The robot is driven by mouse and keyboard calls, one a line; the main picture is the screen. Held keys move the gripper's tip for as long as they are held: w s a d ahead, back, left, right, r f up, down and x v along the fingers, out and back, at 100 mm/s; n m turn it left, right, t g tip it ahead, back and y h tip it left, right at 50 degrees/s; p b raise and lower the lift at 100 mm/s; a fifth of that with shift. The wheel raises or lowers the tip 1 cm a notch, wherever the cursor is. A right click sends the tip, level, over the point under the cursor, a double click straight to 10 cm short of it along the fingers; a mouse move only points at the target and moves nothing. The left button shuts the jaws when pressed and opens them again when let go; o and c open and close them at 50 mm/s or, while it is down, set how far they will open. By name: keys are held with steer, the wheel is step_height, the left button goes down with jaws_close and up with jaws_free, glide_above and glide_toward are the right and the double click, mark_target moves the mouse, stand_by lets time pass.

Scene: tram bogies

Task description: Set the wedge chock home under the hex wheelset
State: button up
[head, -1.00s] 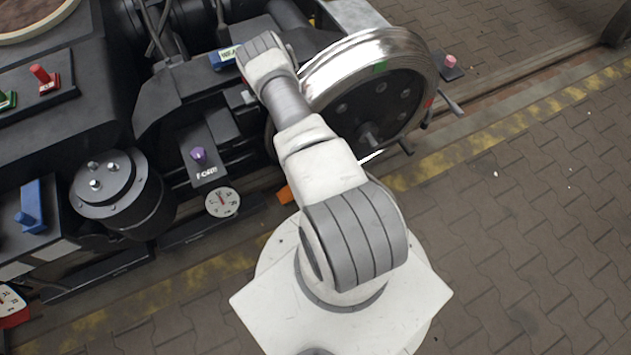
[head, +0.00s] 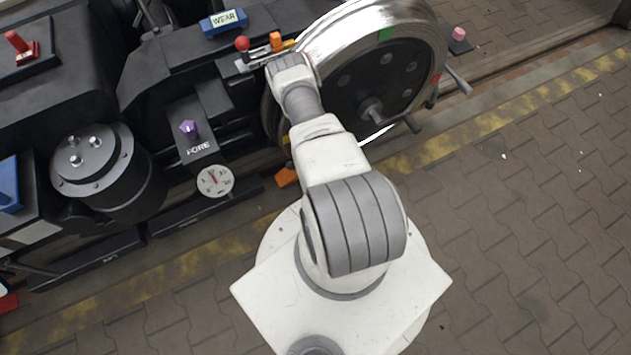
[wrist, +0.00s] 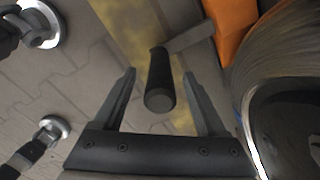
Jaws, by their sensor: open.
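The wedge chock (wrist: 232,22) is orange, with a grey bar leading to a black cylindrical handle (wrist: 159,82). In the head view a piece of the orange chock (head: 286,177) shows low beside the wheel, mostly hidden by my arm. The large shiny wheel (head: 408,88) stands just right of my arm; its rim also fills the right of the wrist view (wrist: 290,125). My gripper (wrist: 160,74) is open, with the black handle between its fingers in the picture and no visible contact. In the head view my gripper is hidden behind my wrist. Whether the chock touches the wheel is unclear.
Black bogie parts fill the left, with a FORE plate with purple knob (head: 189,130), a dial (head: 215,181), a WEAR sign (head: 223,21) and a red-knobbed lever (head: 242,43). Rods stick out from the wheel's right side. The paved floor (head: 530,200) at right is clear.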

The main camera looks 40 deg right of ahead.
jaws_close()
stand_by(0.5)
stand_by(1.0)
